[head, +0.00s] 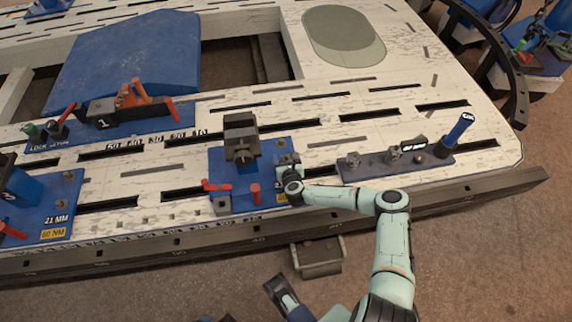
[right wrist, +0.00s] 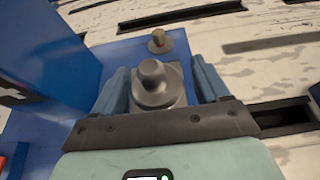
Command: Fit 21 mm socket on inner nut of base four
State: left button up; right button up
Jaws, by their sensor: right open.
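My right gripper (head: 290,180) is over the right side of the middle blue base (head: 222,172), which carries a dark clamp block (head: 240,135). In the right wrist view my right gripper (right wrist: 165,95) is open, one finger on each side of a grey stepped, round-topped piece (right wrist: 151,85). It looks like a socket standing upright; what lies under it is hidden, and I cannot tell whether the fingers touch it. A smaller nut (right wrist: 159,42) stands beyond it on the blue plate. A dark part (head: 282,291) at the bottom may be my left gripper; its jaws are unclear.
A tool rack (head: 360,172) with grey sockets and a blue-handled wrench (head: 456,134) stands right of the base. The left base (head: 62,190) reads 21 MM, 60 NM. Base 1 (head: 75,140) lies behind. Red clamp handles (head: 215,187) stick up at the base's front.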

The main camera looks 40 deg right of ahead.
jog(key=c, duration=1.2)
jog(key=shift+r, duration=0.1)
pick_arm(q)
jog(key=shift+r, duration=0.1)
jog(key=s+d+r+g+h+p, duration=0.1)
jog(key=s+d+r+g+p, duration=0.25)
jog(key=s+r+p, duration=0.45)
pick_arm(e)
notch_tip(320, 180, up, 19)
jog(key=b, duration=0.2)
pick_arm(q)
jog(key=w+a+f+t+b, duration=0.1)
jog(key=w+f+t+b, duration=0.1)
jog(key=f, duration=0.3)
jog(key=shift+w+a+b, duration=0.2)
jog(key=shift+w+b, duration=0.4)
jog(key=shift+w, duration=0.25)
pick_arm(e)
jog(key=s+f+x, duration=0.1)
jog(key=f+x, duration=0.2)
jog(key=x, duration=1.2)
jog(key=shift+w+f, duration=0.2)
jog(key=shift+w, duration=0.05)
